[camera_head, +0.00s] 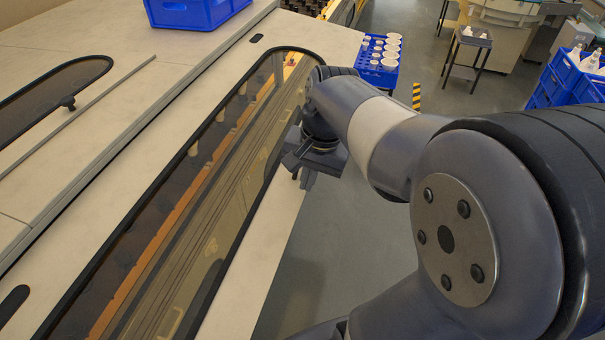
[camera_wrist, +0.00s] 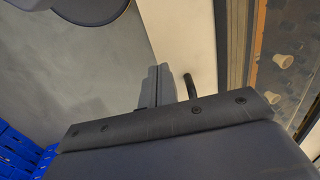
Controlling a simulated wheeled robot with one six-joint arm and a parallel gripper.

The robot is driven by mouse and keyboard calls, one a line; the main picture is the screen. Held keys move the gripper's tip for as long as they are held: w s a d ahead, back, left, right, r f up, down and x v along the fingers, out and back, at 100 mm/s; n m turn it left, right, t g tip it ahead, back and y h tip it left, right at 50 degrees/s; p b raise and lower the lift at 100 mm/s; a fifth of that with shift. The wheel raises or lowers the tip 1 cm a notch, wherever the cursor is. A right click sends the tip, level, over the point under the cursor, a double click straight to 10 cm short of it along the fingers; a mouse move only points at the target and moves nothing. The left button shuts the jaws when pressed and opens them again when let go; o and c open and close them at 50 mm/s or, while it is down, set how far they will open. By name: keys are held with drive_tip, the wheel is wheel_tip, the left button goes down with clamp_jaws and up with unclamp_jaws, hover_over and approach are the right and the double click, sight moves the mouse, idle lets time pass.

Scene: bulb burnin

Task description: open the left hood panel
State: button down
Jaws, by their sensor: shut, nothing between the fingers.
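A long dark-framed, see-through hood panel (camera_head: 150,235) lies down in the pale machine top, in the middle of the head view. I cannot tell which one is called left. My gripper (camera_head: 307,180) is beside the nearer panel's right edge, fingers shut and empty. In the wrist view my shut fingers (camera_wrist: 157,88) are just left of a dark peg-like handle (camera_wrist: 190,86), with a small gap seeming to separate them.
White bulbs (camera_wrist: 280,55) show behind the glass. A blue crate (camera_head: 190,10) stands on the machine top. A blue tray of white round items (camera_head: 380,55) is beyond my arm. Blue bins (camera_head: 570,75) and a small stand (camera_head: 472,42) are farther right. Grey floor is open right of the machine.

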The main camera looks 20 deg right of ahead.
sight(302, 199)
drive_tip(key=shift+w+a+f, duration=0.1)
drive_tip(key=shift+f, duration=0.7)
drive_tip(key=f+b, duration=0.1)
drive_tip(key=f, duration=0.1)
drive_tip(key=f+b, duration=0.1)
drive_tip(key=f, duration=0.1)
drive_tip(key=f+b, duration=0.1)
drive_tip(key=f, duration=0.1)
drive_tip(key=shift+w+a+b, duration=0.3)
drive_tip(key=shift+a+b, duration=0.1)
drive_tip(key=shift+r, duration=0.15)
drive_tip(key=shift+r+p, duration=0.25)
drive_tip(key=shift+p, duration=0.2)
drive_tip(key=s+d+r+p, duration=0.1)
drive_tip(key=d+r, duration=0.1)
drive_tip(key=r, duration=0.4)
drive_tip(key=s+d+r+p, duration=0.1)
drive_tip(key=r, duration=0.5)
drive_tip(key=shift+s+d+r, duration=0.3)
drive_tip(key=shift+s+d, duration=0.05)
